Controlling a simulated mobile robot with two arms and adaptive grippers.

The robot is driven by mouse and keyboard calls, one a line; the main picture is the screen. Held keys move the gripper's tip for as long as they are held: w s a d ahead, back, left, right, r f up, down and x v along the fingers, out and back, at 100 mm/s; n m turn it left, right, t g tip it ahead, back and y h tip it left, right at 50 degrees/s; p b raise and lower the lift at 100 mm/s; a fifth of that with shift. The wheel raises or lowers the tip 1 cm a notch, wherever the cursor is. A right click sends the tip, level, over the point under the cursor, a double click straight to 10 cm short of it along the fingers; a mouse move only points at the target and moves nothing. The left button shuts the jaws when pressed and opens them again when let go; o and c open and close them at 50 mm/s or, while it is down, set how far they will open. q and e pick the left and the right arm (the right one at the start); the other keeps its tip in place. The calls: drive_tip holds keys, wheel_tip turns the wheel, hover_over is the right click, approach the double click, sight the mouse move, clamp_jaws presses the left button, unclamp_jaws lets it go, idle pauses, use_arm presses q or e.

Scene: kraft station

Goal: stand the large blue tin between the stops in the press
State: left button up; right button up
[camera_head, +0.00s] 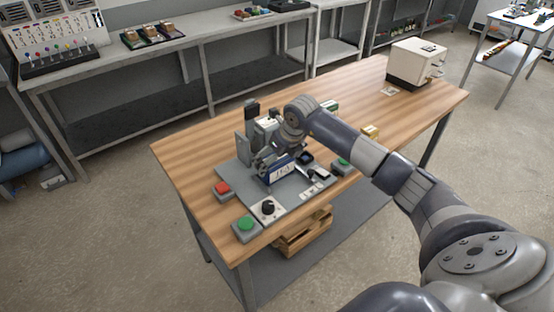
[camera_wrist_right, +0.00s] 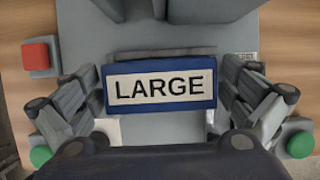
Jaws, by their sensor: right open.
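The large blue tin (camera_head: 280,174) stands on the grey base plate of the press (camera_head: 240,175) in the head view, partly covered by my gripper. In the right wrist view its blue top (camera_wrist_right: 160,107), with a white label reading LARGE, lies between my fingers. My right gripper (camera_head: 268,158) is over the tin, open, with one finger on each side of it. In the wrist view the gripper (camera_wrist_right: 160,85) shows small gaps beside the tin. A grey bar (camera_wrist_right: 160,53) lies close along the tin's far side. Other stops are hidden. My left gripper is not in view.
A red button (camera_head: 222,188), a green button (camera_head: 246,226) and a black knob (camera_head: 267,207) sit at the press's near side. Another green button (camera_head: 342,165) is to the right. A white box (camera_head: 416,62) stands at the table's far end. A wooden crate (camera_head: 303,238) is below.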

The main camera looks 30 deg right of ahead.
drive_tip(key=shift+r, duration=0.3)
drive_tip(key=b+v, duration=0.2)
drive_tip(key=v, duration=0.9)
drive_tip(key=shift+s+r, duration=0.15)
drive_tip(key=shift+r, duration=0.2)
drive_tip(key=shift+s+f, duration=0.1)
